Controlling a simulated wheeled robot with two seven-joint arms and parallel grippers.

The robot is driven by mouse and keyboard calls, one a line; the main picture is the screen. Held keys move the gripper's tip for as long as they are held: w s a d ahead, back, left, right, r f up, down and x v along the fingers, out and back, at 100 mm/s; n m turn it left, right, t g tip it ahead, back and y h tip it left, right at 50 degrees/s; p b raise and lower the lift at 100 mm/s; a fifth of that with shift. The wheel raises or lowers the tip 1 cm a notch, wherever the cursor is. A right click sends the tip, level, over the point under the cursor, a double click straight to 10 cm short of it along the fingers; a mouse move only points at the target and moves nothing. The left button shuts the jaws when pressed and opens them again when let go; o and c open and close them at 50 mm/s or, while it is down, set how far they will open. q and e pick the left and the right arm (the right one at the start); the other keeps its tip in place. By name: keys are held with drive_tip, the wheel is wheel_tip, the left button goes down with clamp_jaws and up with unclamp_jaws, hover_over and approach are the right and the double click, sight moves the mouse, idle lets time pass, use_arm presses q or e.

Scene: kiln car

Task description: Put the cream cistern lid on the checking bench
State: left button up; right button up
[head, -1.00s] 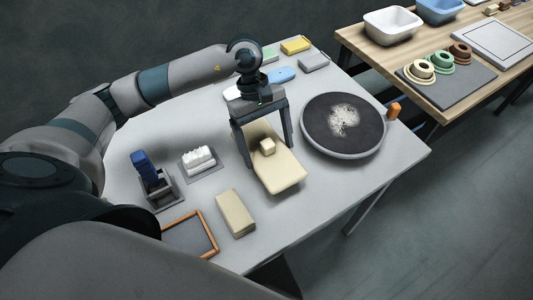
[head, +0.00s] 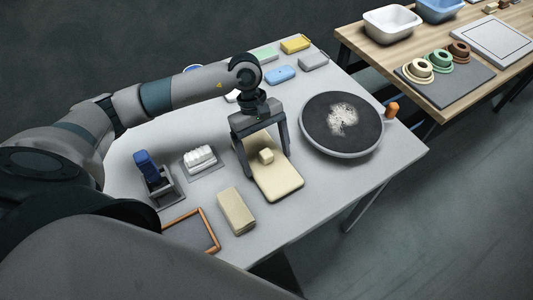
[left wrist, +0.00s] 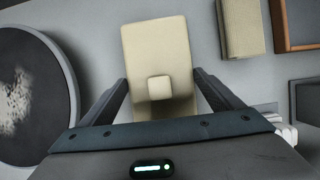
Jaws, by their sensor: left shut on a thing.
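The cream cistern lid (head: 280,184) is a flat rounded slab with a small square knob, on or just above the grey table (head: 330,195); I cannot tell whether it touches. My left gripper (head: 267,165) comes down from above and is shut on the lid, one finger on each long side. In the left wrist view, the lid (left wrist: 157,45) lies between the fingers of the left gripper (left wrist: 161,82), with the knob near the palm. My right gripper is not in view. No label shows which surface is the checking bench.
A round dark turntable (head: 343,125) stands right of the lid. A beige block (head: 237,211), an orange-framed tray (head: 191,232), a blue-handled tool (head: 147,167) and a white ribbed piece (head: 199,157) stand left. A wooden bench (head: 440,105) with basins is at upper right.

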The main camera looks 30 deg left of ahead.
use_arm(q)
drive_tip(key=shift+f, duration=0.2)
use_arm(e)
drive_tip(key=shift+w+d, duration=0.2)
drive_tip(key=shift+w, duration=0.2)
use_arm(q)
drive_tip(key=shift+f, duration=0.1)
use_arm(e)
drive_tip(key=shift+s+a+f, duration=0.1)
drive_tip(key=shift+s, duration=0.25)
use_arm(q)
drive_tip(key=o, duration=1.7)
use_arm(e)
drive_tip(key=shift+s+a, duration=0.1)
